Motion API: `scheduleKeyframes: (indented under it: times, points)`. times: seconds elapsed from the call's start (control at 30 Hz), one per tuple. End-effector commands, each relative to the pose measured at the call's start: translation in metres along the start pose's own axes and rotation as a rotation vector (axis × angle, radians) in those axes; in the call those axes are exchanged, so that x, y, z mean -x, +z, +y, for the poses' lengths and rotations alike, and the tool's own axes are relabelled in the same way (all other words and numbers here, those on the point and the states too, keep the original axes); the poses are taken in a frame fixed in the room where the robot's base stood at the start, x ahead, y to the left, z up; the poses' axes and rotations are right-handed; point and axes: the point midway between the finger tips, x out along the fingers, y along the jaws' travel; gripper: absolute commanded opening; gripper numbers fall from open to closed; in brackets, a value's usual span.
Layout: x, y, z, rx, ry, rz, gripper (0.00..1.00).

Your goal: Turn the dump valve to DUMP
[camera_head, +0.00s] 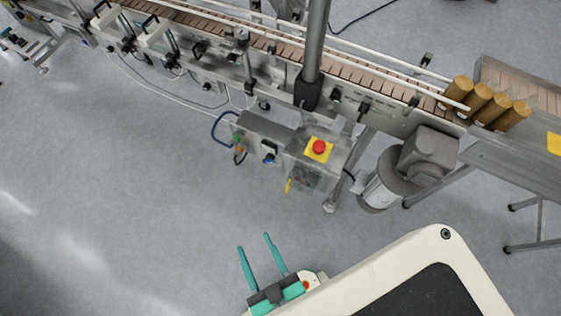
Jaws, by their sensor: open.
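My gripper (253,241) is low in the head view, with its two teal fingers apart and nothing between them. The fingers point up the picture toward the machine, with bare floor between them and it. I cannot make out a dump valve or a DUMP marking for certain.
A conveyor (380,77) crosses the top, with several brown cylinders (482,98) at its right. A grey motor (428,155) hangs below it. A grey post (316,45) rises from the machine. The grey floor (120,210) at left is clear.

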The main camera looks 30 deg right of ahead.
Motion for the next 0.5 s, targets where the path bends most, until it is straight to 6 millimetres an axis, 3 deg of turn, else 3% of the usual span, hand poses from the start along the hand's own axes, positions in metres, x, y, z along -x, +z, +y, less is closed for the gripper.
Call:
scheduleKeyframes:
  times: [0.27, 0.4, 0.5]
  points:
    - [-0.065, 0.130, -0.011, 0.443, -0.036, -0.183, 0.50]
    - [-0.109, 0.196, -0.003, 0.730, -0.037, -0.294, 0.50]
    - [-0.142, 0.232, 0.010, 0.935, -0.026, -0.369, 0.50]
